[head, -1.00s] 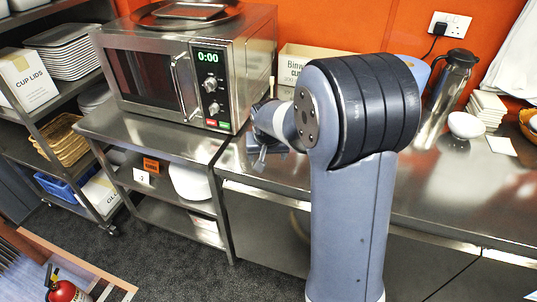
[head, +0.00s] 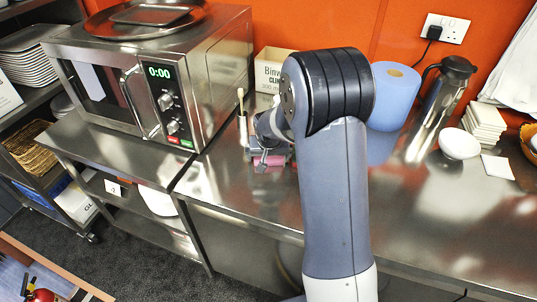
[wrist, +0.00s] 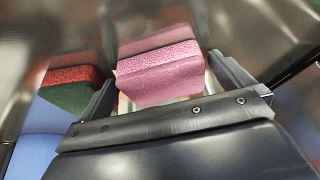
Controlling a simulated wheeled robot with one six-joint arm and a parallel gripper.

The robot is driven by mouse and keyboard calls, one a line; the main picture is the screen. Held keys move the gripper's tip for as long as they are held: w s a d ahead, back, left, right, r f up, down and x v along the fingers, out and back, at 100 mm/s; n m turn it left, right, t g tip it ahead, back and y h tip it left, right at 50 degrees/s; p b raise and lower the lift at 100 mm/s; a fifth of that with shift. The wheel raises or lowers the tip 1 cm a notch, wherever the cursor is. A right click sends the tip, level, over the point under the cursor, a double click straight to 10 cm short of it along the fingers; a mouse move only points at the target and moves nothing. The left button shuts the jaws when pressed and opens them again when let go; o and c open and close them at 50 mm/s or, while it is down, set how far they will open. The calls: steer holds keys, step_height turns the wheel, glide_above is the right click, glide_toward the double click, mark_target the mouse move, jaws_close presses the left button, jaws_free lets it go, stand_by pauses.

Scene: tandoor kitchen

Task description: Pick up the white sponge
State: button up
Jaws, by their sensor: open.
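I cannot make out a white sponge for certain in either view. In the wrist view a pink sponge (wrist: 160,75) lies ahead of my gripper (wrist: 168,92), in the gap between its two spread fingers. Pale slivers show at the pink sponge's lower edges; I cannot tell what they belong to. A red and green sponge (wrist: 72,92) sits to the left, just outside the left finger. In the head view my gripper (head: 266,150) is low over the steel counter, with a bit of pink (head: 271,167) by it; my arm hides part of this spot.
A microwave (head: 150,85) stands to the left of my gripper, and a cardboard box (head: 270,72) behind it. A blue paper roll (head: 394,96), a steel jug (head: 440,105) and a white bowl (head: 459,144) stand to the right. The counter (head: 230,205) is clear in front.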

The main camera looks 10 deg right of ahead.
mark_target(268, 158)
steer(key=c, duration=0.9)
steer(key=shift+o, duration=0.2)
steer(key=shift+s+a+r+b, duration=0.2)
steer(key=shift+s+b, duration=0.05)
steer(key=shift+b, duration=0.1)
step_height(268, 158, up, 6)
steer(key=shift+r+b, duration=0.15)
steer(key=shift+b, duration=0.3)
steer(key=s+a+b, duration=0.2)
steer(key=s+a, duration=0.3)
steer(key=s, duration=0.3)
steer(key=s+a+b, duration=0.2)
steer(key=s+a, duration=0.3)
steer(key=s, duration=0.3)
steer(key=shift+a, duration=0.35)
steer(key=shift+r, duration=0.1)
